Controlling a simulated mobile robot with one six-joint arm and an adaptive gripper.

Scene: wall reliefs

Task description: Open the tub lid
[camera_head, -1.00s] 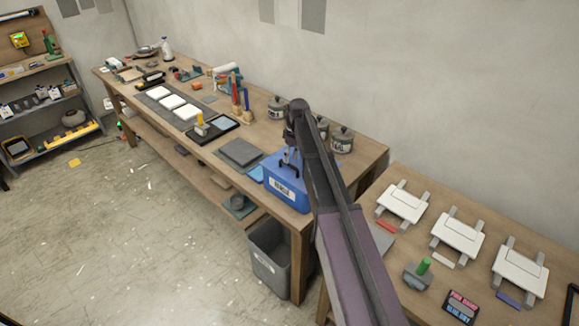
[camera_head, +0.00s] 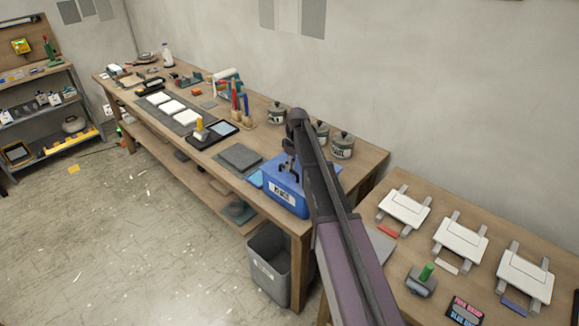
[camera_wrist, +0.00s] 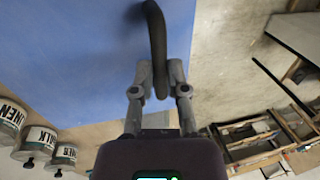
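The blue tub (camera_head: 284,195) with a white label sits near the front right end of the long workbench. Its blue lid (camera_wrist: 70,50) fills the upper left of the wrist view. A dark curved handle (camera_wrist: 156,35) stands out from the lid and runs between my fingers. My gripper (camera_wrist: 160,80) has one finger on each side of this handle and looks shut on it. In the head view my gripper (camera_head: 288,168) is over the tub, and my arm hides the tub's right side. I cannot tell whether the lid is raised.
Lidded grey canisters (camera_head: 342,146) stand behind the tub, close to my arm. A grey slab (camera_head: 240,157) lies left of the tub. A grey bin (camera_head: 268,262) is below the bench end. A second table (camera_head: 405,235) with white frames stands at right.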

